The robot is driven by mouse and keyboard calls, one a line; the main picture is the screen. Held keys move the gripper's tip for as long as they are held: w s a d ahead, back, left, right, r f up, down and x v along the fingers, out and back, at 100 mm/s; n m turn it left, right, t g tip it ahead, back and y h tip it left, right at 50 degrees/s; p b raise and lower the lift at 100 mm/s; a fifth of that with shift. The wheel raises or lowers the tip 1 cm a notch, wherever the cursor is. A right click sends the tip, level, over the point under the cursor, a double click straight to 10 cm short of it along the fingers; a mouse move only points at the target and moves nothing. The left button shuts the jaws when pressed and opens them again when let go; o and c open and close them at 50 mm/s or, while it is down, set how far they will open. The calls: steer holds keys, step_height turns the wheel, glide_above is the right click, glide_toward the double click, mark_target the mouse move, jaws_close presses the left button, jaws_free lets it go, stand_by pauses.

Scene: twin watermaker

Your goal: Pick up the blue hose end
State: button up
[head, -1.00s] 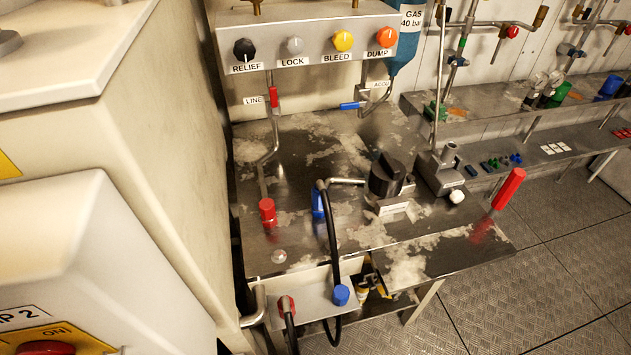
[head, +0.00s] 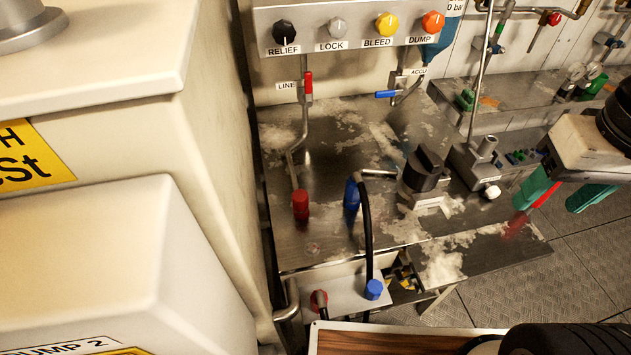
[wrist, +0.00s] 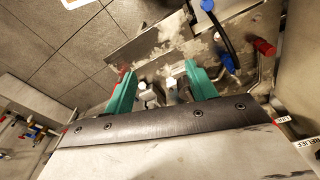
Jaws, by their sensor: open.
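A black hose (head: 366,232) arches over the front edge of the steel bench. A blue cylinder (head: 352,194) stands at its upper end, beside a bent metal pipe. A blue cap (head: 373,289) sits at its lower end on the front bracket. I cannot tell which blue piece is the hose end. In the wrist view a blue piece (wrist: 207,5) is at the top edge and another (wrist: 227,62) right of the fingers. My gripper (head: 548,205), with green fingers, is open and empty, above the bench's right side, apart from both blue pieces.
A red cap (head: 300,205) stands left on the bench. A black rotary knob (head: 427,169) and a grey valve block (head: 480,165) with a white knob lie between the hose and my gripper. A labelled knob panel (head: 355,30) is behind. Cream cabinets (head: 110,250) wall off the left.

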steer(key=w+a+f+n, duration=0.1)
steer(key=w+a+f, duration=0.1)
steer(key=w+a, duration=0.4)
steer(key=n+g, duration=0.1)
steer(key=n, duration=0.1)
glide_above(355, 181)
step_height(355, 181, down, 13)
steer(key=shift+w+d+r, duration=0.1)
steer(key=shift+d, duration=0.05)
steer(key=f, duration=0.8)
steer(key=shift+w, duration=0.25)
jaws_close()
steer(key=shift+r, duration=0.2)
